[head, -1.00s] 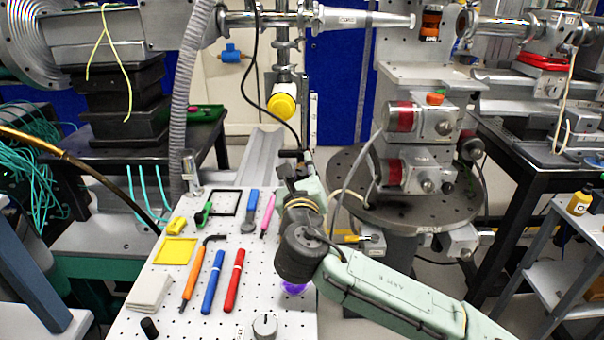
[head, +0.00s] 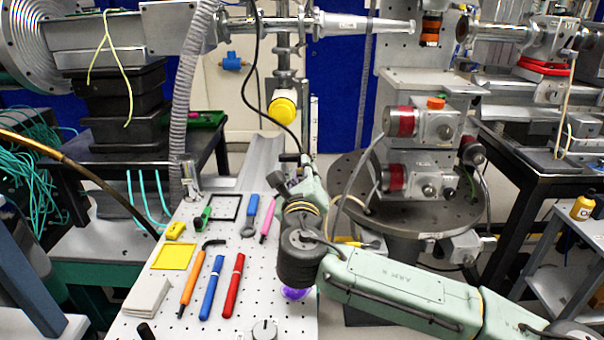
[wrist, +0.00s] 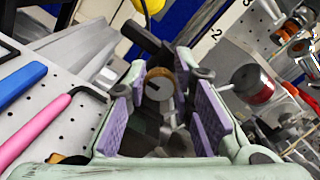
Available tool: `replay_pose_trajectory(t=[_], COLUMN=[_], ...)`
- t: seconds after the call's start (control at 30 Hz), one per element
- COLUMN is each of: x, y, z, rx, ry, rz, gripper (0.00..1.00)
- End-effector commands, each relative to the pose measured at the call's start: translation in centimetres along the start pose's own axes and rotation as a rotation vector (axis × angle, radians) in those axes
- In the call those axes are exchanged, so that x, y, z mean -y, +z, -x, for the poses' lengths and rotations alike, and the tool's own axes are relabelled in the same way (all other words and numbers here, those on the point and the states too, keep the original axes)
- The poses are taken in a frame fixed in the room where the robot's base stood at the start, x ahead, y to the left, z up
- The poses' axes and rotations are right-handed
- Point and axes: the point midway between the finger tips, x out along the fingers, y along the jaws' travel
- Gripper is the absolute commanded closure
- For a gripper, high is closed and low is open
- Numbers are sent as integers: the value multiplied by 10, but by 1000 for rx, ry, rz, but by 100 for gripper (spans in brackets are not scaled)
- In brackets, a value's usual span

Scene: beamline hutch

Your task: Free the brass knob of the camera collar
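The brass knob (wrist: 160,84) shows in the wrist view as a round grey face with a brass rim and a dark line across it. It is in front of a dark block, which may be the camera collar (wrist: 150,45). My gripper (wrist: 163,98) is open, with purple pads on the left and right of the knob. Gaps seem to remain at both sides; I cannot tell whether the fingertips reach its depth. In the head view my gripper (head: 284,184) is small above the far right of the board, and the knob cannot be made out.
A yellow-capped part (head: 283,110) hangs above my gripper on a post. A round dark table with motor stages (head: 415,120) stands to the right.

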Motion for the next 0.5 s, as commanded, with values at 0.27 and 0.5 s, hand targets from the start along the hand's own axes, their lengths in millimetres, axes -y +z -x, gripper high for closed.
replay_pose_trajectory(t=[0.27, 0.5], x=[0, 0], y=[0, 0], z=[0, 0], rx=[-1, -2], ry=[-1, 0], rz=[-1, -1], gripper=[59, 58])
